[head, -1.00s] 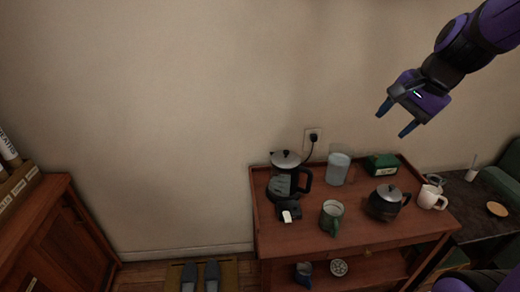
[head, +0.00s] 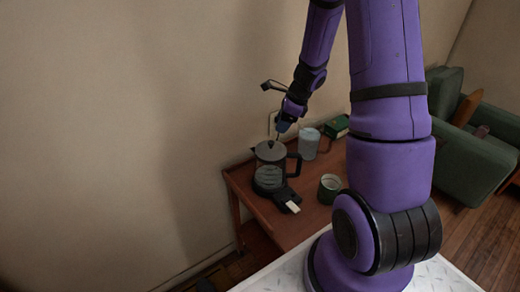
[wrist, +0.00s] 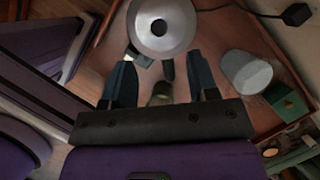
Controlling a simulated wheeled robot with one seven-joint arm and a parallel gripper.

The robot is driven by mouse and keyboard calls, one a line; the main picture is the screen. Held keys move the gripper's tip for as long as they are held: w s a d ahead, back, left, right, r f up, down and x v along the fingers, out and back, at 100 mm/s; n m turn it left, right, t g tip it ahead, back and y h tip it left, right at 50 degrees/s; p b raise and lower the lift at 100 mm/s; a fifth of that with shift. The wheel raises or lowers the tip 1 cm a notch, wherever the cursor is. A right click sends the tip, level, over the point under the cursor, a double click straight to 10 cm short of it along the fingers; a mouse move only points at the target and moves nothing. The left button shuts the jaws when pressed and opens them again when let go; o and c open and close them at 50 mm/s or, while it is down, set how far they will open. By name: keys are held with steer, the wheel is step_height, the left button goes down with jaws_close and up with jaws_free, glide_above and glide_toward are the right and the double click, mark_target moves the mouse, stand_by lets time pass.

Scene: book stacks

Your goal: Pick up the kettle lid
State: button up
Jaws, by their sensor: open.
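The kettle lid (head: 269,152) is a round, silver-grey disc with a black knob. It sits on top of the glass-and-black kettle (head: 268,174) at the left of the wooden table. In the wrist view the lid (wrist: 179,25) shows at the top centre, just beyond my fingertips. My gripper (head: 279,134) is open and points down close above the lid and its knob. In the wrist view my gripper's two fingers (wrist: 161,58) are spread apart with nothing held between them. I cannot tell if they touch the lid.
A green mug (head: 329,188), a pale translucent cup (head: 308,143) and a green box (head: 337,126) stand on the table (head: 285,225) to the kettle's right. A wall is close behind. My arm hides the table's right side. A green armchair (head: 465,150) stands at the far right.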

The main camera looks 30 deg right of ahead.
mark_target(271, 142)
steer(key=x, duration=1)
steer(key=shift+s+d, duration=0.15)
jaws_close()
